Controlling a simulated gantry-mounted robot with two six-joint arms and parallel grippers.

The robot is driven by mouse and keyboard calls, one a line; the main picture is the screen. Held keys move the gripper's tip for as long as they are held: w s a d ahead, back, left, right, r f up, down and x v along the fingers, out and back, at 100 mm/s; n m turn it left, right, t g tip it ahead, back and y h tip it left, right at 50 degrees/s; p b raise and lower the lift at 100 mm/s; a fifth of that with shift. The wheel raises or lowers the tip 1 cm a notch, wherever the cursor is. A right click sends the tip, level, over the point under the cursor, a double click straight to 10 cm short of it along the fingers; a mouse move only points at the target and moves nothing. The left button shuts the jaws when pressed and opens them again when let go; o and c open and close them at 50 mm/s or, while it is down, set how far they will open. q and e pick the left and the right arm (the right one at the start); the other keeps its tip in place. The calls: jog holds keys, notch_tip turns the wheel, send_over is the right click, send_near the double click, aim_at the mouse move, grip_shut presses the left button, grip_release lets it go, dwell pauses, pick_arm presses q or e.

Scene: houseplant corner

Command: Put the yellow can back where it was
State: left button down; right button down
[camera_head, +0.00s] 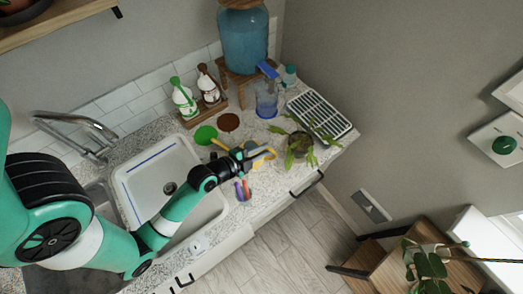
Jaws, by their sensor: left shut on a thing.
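The yellow can (270,158) is at the counter's front part, partly hidden by my left gripper. A yellow piece that looks like its spout shows to the left of the gripper. My left gripper (261,152) is shut on the yellow can. I cannot tell whether the can touches the counter or hangs just above it. A green round mat (205,134) and a brown round mat (228,122) lie bare on the counter behind the gripper. My right gripper is not in view.
A potted plant (299,146) stands close right of the can. A blue spray bottle (266,98) and a white grated tray (320,113) are behind. Small colourful items (242,190) lie at the front edge. The sink (150,170) is left, under my arm.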

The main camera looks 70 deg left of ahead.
pick_arm(q)
jog(key=c, duration=1.2)
grip_release()
jog(key=shift+c, duration=0.2)
jog(key=o, duration=0.4)
jog(key=shift+r, duration=0.15)
jog(key=v, duration=1.2)
jog(key=shift+b, duration=0.35)
